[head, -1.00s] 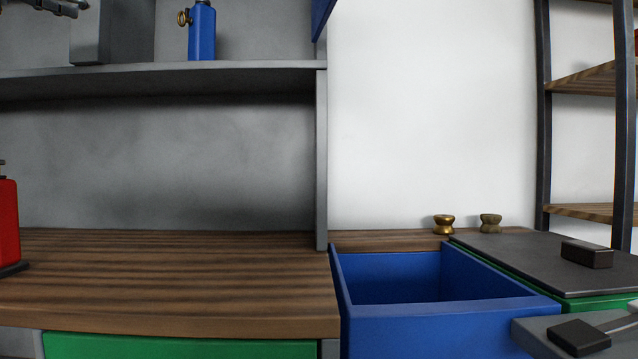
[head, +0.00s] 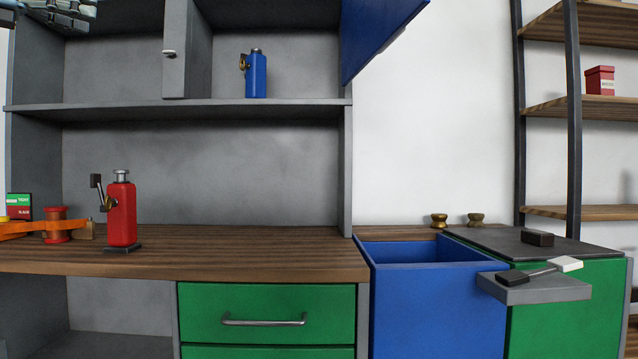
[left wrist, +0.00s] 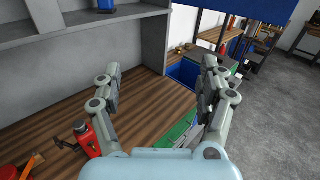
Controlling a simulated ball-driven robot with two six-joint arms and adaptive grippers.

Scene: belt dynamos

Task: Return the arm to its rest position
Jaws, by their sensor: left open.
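My left gripper (head: 62,12) shows in the top left corner of the head view, partly cut off by the frame edge. It is up in front of the grey upper cabinet. In the left wrist view its two fingers (left wrist: 161,68) are spread wide apart with nothing between them. Beyond them lie the wooden worktop (left wrist: 150,100) and the blue bin (left wrist: 186,72). The red dynamo (head: 122,212) with a crank stands upright on the worktop, well below the gripper. A blue dynamo (head: 256,76) stands on the grey shelf (head: 210,110). My right gripper is in neither view.
An orange tool (head: 25,228) and a red spool (head: 56,224) lie at the worktop's left. A blue cabinet door (head: 375,35) hangs open at the top. The open blue bin (head: 435,310) stands beside a green cabinet (head: 565,305). The worktop's right half is clear.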

